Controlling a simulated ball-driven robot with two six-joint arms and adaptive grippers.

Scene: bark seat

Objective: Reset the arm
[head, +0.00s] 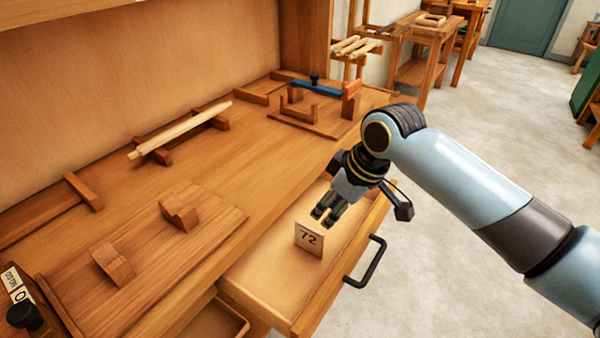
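My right gripper (326,214) hangs above the open drawer (272,278), pointing down. Its two dark fingers look close together, but the angle hides whether they are fully shut. No thing shows clearly between them. A pale tag marked 72 (308,238) stands upright in the drawer, just below the fingertips in the picture. I cannot tell whether the fingertips touch it. My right arm comes in from the right, bent at the dark joint. My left gripper is not in view.
The drawer's black handle (367,263) faces the open floor (440,190). The wooden bench (250,150) holds a pale stick (180,130) on supports, a blue bar (316,87) and raised blocks. A black knob (24,316) stands at lower left.

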